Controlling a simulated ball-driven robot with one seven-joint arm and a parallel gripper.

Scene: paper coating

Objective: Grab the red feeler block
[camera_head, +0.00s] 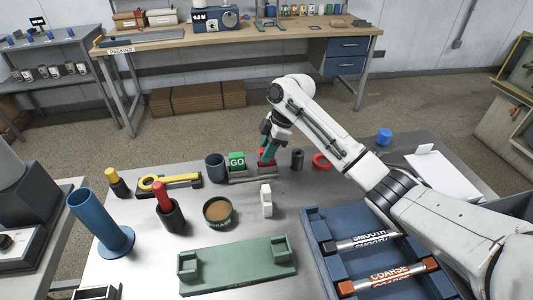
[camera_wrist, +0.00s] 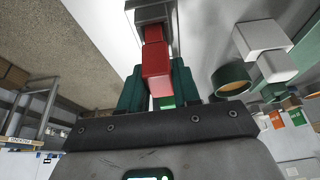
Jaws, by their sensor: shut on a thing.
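The red feeler block (camera_head: 266,163) stands on a grey holder (camera_head: 240,179) at the middle of the metal table, right of the green GO block (camera_head: 237,160). In the wrist view the red block (camera_wrist: 156,66) lies between the green fingers of my gripper (camera_wrist: 157,88). My gripper also shows in the head view (camera_head: 267,150), reaching down from above. It is shut on the red block. The block's lower end is still at the grey holder; I cannot tell whether it is lifted. The fingers hide part of the block.
Near the holder stand a dark cup (camera_head: 215,167), a small dark cylinder (camera_head: 297,159), a red ring (camera_head: 321,160) and a white block (camera_head: 266,201). A green-rimmed bowl (camera_head: 218,211), green fixture (camera_head: 238,266) and blue tray (camera_head: 312,250) lie in front.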

